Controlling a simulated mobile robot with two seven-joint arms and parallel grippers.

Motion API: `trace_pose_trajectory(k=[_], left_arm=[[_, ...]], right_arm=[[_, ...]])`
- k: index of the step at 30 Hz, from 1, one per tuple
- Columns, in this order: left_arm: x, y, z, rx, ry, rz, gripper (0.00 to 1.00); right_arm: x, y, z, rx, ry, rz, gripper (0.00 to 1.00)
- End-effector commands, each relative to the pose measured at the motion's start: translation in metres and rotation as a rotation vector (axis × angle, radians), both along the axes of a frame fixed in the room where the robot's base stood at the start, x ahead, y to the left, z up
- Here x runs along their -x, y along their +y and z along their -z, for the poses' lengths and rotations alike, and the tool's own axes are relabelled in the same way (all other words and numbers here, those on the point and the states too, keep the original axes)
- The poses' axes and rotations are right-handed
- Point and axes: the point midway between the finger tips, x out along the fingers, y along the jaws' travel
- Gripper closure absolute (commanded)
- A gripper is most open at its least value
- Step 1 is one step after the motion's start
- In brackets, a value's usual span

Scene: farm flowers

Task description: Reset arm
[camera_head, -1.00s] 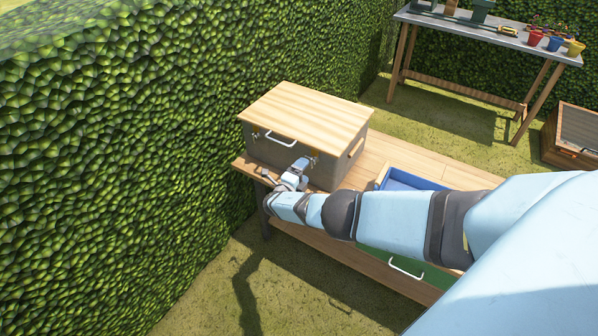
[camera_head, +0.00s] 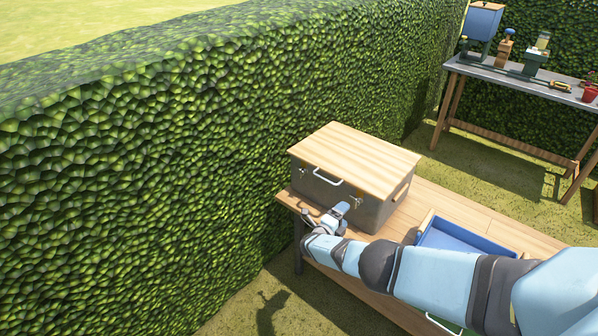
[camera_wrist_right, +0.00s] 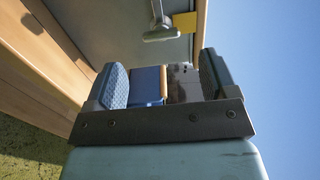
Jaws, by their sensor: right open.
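My right arm comes in from the lower right in the head view and reaches over the front of the wooden bench. My right gripper (camera_head: 325,215) is in front of the grey box (camera_head: 330,192), near its front left corner. In the right wrist view my right gripper (camera_wrist_right: 165,85) has its two fingers apart, with nothing held between them. The box has a closed light wood lid (camera_head: 355,153) and a white handle (camera_head: 327,177). My left gripper is not in view.
A blue tray (camera_head: 455,238) lies on the bench (camera_head: 440,198), right of the box. A tall hedge (camera_head: 180,170) stands close on the left. A grey-topped table (camera_head: 520,85) with tools and pots is at the back right. Open grass lies between.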

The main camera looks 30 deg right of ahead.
Motion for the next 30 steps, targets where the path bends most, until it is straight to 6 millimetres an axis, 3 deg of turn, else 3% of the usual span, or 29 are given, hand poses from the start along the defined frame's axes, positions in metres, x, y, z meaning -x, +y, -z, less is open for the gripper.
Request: trace_pose_trajectory(k=[6,8,11,15,19,25,30], left_arm=[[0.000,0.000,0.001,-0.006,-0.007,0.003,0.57],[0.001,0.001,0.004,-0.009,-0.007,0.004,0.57],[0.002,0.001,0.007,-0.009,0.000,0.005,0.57],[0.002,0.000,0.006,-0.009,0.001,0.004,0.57],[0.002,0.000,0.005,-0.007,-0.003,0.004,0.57],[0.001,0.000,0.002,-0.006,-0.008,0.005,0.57],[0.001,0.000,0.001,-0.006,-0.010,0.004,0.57]], right_arm=[[0.000,0.001,0.001,-0.004,-0.003,-0.001,0.21],[0.006,0.012,0.012,-0.047,-0.033,-0.001,0.21],[0.023,0.043,0.038,-0.183,-0.134,0.011,0.21],[0.068,0.111,0.083,-0.499,-0.385,0.104,0.21],[0.117,0.171,0.104,-0.794,-0.649,0.281,0.21],[0.191,0.234,0.095,-1.140,-1.065,0.681,0.21],[0.250,0.258,0.055,-1.302,-1.420,1.101,0.21]])
